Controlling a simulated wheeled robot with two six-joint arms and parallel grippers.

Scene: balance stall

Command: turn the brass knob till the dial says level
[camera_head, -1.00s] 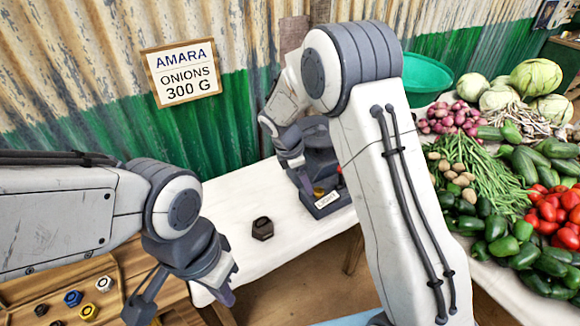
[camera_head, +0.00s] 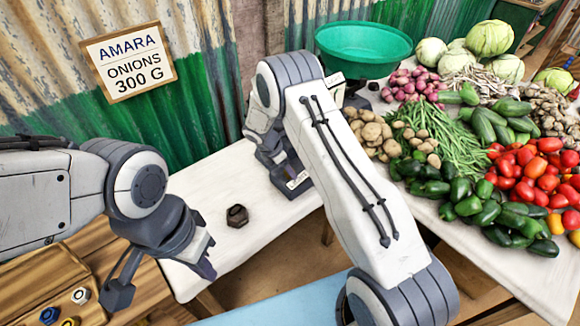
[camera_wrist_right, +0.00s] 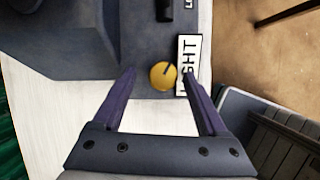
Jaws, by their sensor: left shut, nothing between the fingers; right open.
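The brass knob (camera_wrist_right: 160,78) is a round yellow disc with a dark line on it, on the grey body of the balance (camera_wrist_right: 95,35). My right gripper (camera_wrist_right: 158,88) is open, with its fingers on either side of the knob; I cannot tell if they touch it. A white plate (camera_wrist_right: 188,58) beside the knob shows "IGHT", its first letter hidden by a finger. In the head view the balance (camera_head: 288,178) is mostly behind my right arm and the knob is hidden. My left gripper (camera_head: 207,272) is shut and empty, low before the white table.
A dark hexagonal weight (camera_head: 237,215) stands on the white table (camera_head: 205,190). Several weights lie in a wooden tray (camera_head: 40,280) at lower left. A sign (camera_head: 128,62) reads "AMARA ONIONS 300 G". A green basin (camera_head: 362,45) and heaped vegetables fill the right side.

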